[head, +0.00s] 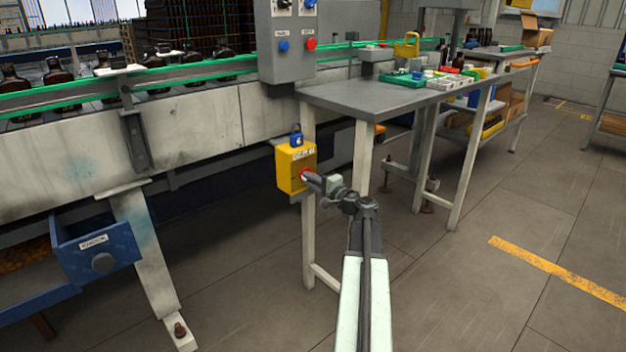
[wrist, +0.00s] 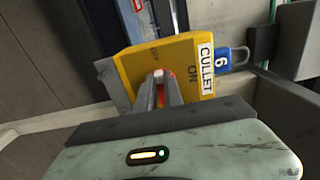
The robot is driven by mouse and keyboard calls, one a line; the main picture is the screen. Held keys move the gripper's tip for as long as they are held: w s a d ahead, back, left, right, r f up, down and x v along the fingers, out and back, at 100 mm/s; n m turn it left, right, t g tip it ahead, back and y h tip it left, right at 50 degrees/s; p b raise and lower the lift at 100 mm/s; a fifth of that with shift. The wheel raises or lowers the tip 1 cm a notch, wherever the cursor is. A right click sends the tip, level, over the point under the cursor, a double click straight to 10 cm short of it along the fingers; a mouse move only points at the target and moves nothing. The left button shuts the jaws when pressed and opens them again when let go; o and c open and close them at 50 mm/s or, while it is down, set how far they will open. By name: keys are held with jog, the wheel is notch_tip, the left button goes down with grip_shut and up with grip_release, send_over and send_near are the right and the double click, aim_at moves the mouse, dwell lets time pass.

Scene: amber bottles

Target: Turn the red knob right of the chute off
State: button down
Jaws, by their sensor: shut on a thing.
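A yellow switch box (head: 291,170) is fixed beside the leg of the grey table. Its red knob (head: 304,175) shows only as a small patch at my gripper (head: 310,179). In the wrist view the box (wrist: 190,55) carries a white CULLET label (wrist: 206,68), and the word ON is printed on its face. There my gripper's fingers (wrist: 164,86) are closed around the red knob (wrist: 172,74). The fingers hide most of it, so its exact angle is hard to tell.
A blue padlock (head: 296,140) hangs on the box; it also shows in the wrist view (wrist: 233,58). A blue drawer-like chute (head: 98,247) is at the left. The grey table (head: 365,100) stands just above and right. Open floor lies at the right.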

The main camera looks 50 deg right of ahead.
jog(key=shift+s, duration=0.1)
dwell(0.3)
jog(key=c, duration=1.5)
grip_release()
jog(key=shift+o, duration=0.2)
jog(key=s, duration=0.7)
jog(key=shift+s+a, duration=0.3)
jog(key=shift+s, duration=0.05)
